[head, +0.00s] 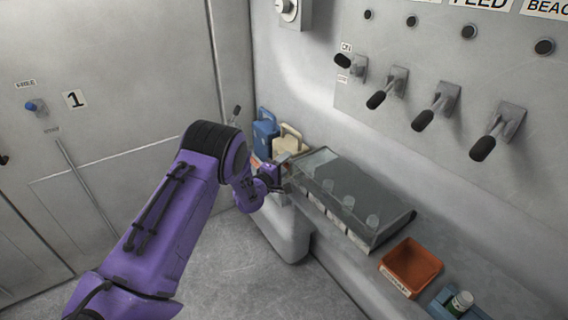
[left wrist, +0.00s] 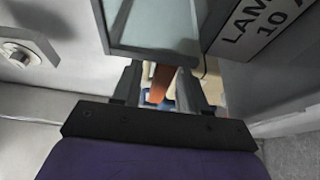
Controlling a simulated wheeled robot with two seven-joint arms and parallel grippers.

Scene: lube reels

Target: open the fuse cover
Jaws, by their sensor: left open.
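The fuse cover (head: 345,180) is a long see-through lid with a grey frame, lying over several pale round fuses on the wall ledge. It looks closed. In the left wrist view, a corner of the glassy cover (left wrist: 155,22) fills the top, just beyond my fingers. My left gripper (head: 284,174) is at the cover's left end, beside its edge. In the left wrist view, its two dark fingers (left wrist: 160,78) are apart, with an orange thing showing in the gap behind them. I cannot tell whether a finger touches the cover. My right gripper is not in view.
Blue (head: 265,132) and cream (head: 290,140) containers stand behind my left gripper. Several black-handled levers (head: 437,105) stick out of the wall above. A "LAMP 10 A" label (left wrist: 265,22) shows close by.

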